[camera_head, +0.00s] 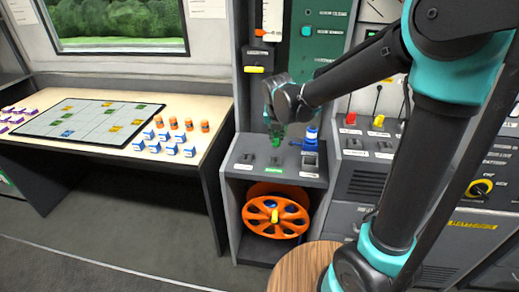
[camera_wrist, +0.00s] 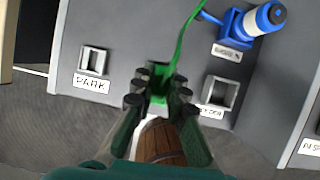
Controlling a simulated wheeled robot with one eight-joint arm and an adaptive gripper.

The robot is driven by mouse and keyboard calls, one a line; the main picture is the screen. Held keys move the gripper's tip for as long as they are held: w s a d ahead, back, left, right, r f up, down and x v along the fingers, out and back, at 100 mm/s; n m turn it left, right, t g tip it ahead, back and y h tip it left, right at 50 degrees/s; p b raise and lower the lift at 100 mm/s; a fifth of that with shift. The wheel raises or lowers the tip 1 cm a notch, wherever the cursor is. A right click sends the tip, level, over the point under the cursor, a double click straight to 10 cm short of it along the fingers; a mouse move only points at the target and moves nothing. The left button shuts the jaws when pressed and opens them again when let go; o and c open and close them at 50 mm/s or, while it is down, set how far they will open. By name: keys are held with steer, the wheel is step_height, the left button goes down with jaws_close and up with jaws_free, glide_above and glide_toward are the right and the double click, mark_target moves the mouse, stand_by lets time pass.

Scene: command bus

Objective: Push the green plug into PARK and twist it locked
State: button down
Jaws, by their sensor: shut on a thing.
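My gripper (camera_head: 278,128) is shut on the green plug (camera_head: 277,142), above the grey socket panel (camera_head: 238,168). In the wrist view, the fingers (camera_wrist: 158,92) close around the green plug (camera_wrist: 158,98), and a green cable runs from it to the top. The PARK socket (camera_wrist: 94,61) is square, empty and to the left of the plug, apart from it. In the head view it is the left socket (camera_head: 247,157). The plug is over or near the middle socket (camera_head: 275,161); I cannot tell whether it touches it. The fingers hide that socket in the wrist view.
A blue and white plug (camera_wrist: 262,20) stands behind an empty right socket (camera_wrist: 220,92). An orange cable reel (camera_head: 275,215) sits below the panel. A round wooden top (camera_head: 300,268) is in front. A desk (camera_head: 215,110) with small blocks stands left.

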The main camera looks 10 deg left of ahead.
glide_above(249, 156)
steer(key=a+f, duration=0.1)
steer(key=shift+m, duration=0.3)
steer(key=shift+s+a+f, duration=0.1)
steer(key=shift+s+f, duration=0.1)
steer(key=shift+f, duration=1.1)
steer(key=shift+s+f, duration=0.2)
steer(key=shift+f, duration=1.1)
steer(key=shift+f, duration=0.95)
steer(key=m+h, duration=0.1)
steer(key=m, duration=0.3)
steer(key=shift+s+h, duration=0.1)
steer(key=shift+h, duration=0.3)
steer(key=shift+m, duration=0.8)
steer(key=shift+m+g+h, duration=0.5)
steer(key=shift+m+h, duration=0.1)
steer(key=shift+m, duration=0.6)
